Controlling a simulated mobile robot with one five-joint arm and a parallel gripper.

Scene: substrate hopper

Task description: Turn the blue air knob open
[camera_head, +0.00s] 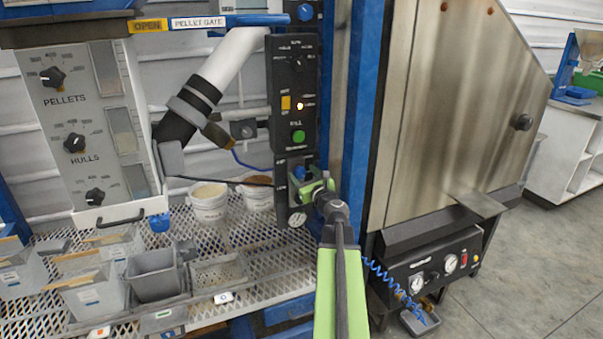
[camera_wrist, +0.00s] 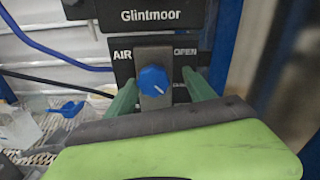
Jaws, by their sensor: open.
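The blue air knob (camera_wrist: 153,80) sits on a grey mount on a black panel, between the printed words AIR and OPEN, in the wrist view. Its white pointer mark is angled toward the lower right. My gripper (camera_wrist: 160,92) is open, with one green finger on each side of the knob. I cannot tell whether either finger touches it. In the head view my gripper (camera_head: 311,186) is at the lower part of the black control column, and the blue knob (camera_head: 299,173) shows only in part behind it.
A round gauge (camera_head: 297,219) is just below the gripper. The control column (camera_head: 292,95) carries a green button (camera_head: 298,137) above. A blue post (camera_head: 360,110) and a large steel cabinet (camera_head: 440,120) stand to the right. Bins and a mesh shelf (camera_head: 255,290) lie lower left.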

